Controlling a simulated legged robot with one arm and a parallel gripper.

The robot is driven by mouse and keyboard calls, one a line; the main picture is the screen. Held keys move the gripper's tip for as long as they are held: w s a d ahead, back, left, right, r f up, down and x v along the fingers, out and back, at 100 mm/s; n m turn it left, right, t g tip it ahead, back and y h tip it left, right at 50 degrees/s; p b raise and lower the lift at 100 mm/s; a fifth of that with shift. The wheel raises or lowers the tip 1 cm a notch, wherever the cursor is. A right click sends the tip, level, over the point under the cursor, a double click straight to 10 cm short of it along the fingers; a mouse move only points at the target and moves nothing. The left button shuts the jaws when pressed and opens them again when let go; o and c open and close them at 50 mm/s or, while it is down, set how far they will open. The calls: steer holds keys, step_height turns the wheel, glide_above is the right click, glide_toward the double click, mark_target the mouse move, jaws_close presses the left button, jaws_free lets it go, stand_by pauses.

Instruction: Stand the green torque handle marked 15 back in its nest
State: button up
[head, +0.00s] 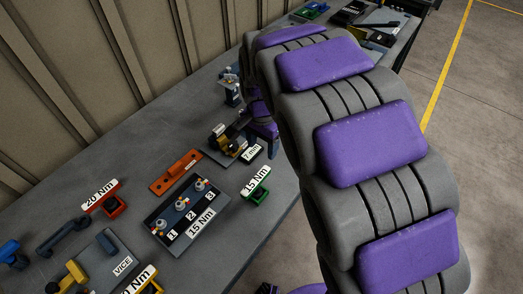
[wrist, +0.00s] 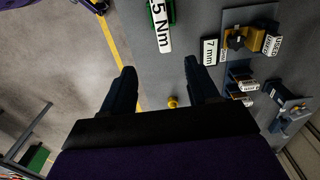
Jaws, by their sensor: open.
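The green nest (head: 259,195) with its 15 Nm label sits near the bench's right edge in the head view; its dark socket looks empty. It also shows at the top of the wrist view (wrist: 155,14), partly cut off. I cannot clearly make out the green handle marked 15 in either view. My gripper (wrist: 161,82) is open, its dark fingers apart over the bench edge, with nothing held between them. A small yellow knob (wrist: 173,102) shows below, between the fingers; what it belongs to is hidden by the gripper body. In the head view my arm hides most of the gripper.
A 7 mm block (head: 253,152) stands close behind the green nest. A numbered 15 Nm rack (head: 188,218), an orange plate (head: 175,172), a red 20 Nm nest (head: 112,205) and a vice plate (head: 105,262) lie on the bench. Bare floor (head: 470,180) lies right of it.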

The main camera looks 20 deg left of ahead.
steer(key=shift+r, duration=0.35)
steer(key=s+d+r+n, duration=0.1)
steer(key=s+d+r, duration=0.1)
steer(key=s+d, duration=0.5)
steer(key=s+d+r+n, duration=0.1)
steer(key=s+d+r, duration=0.15)
steer(key=d, duration=0.85)
steer(key=s+d+n+g, duration=0.1)
steer(key=s+d, duration=0.3)
steer(key=s, duration=0.4)
steer(key=s+d+f+n, duration=0.1)
steer(key=s+d, duration=0.3)
steer(key=s, duration=0.4)
steer(key=shift+s+f+g, duration=0.3)
steer(key=shift+s+g, duration=0.05)
steer(key=shift+g, duration=0.05)
